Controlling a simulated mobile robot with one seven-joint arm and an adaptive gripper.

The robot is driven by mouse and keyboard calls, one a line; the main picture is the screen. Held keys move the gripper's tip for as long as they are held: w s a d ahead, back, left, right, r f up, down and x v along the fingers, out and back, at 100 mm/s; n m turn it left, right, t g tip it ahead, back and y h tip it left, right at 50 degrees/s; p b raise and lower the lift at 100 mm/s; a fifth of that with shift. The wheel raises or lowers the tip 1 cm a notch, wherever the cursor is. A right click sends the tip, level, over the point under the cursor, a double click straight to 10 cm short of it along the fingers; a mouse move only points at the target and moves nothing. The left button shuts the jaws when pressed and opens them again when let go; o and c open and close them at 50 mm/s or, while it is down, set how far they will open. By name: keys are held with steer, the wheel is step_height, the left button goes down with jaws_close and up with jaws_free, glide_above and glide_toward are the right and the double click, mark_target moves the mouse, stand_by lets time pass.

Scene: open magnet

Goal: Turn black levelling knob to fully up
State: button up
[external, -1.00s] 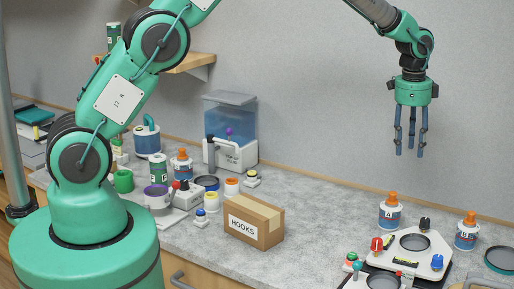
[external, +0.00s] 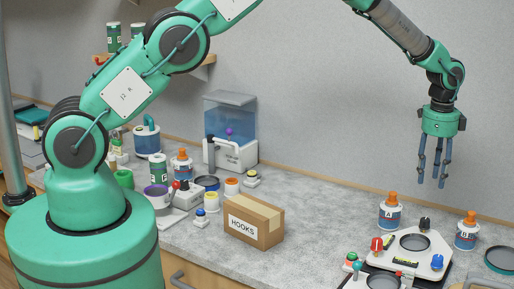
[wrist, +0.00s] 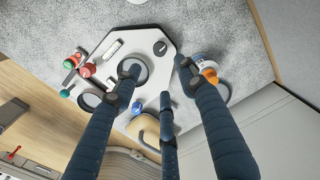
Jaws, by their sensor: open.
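The black levelling knob (external: 425,223) stands at the back corner of a white levelling plate (external: 404,262) on the bench. It also shows in the wrist view as a round black knob (wrist: 160,48) with a pale line on top. A red knob (external: 377,244) and a blue knob (external: 437,261) sit at the plate's other corners. My gripper (external: 433,182) is open and empty, pointing down, well above the plate. In the wrist view its three dark fingers (wrist: 160,78) are spread over the plate; the black knob is beyond the fingertips, uncovered.
Bottle A (external: 390,212) and bottle B (external: 466,232), both orange-capped, stand close to the plate. A dark round dish (external: 500,259) lies at the right. The HOOKS box (external: 254,222) is to the left. Bare bench lies between the box and bottle A.

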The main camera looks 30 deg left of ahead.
mark_target(425, 219)
steer(key=shift+w+f+p, duration=0.2)
steer(key=shift+f+p, duration=0.65)
steer(key=shift+f, duration=5.95)
jaws_close()
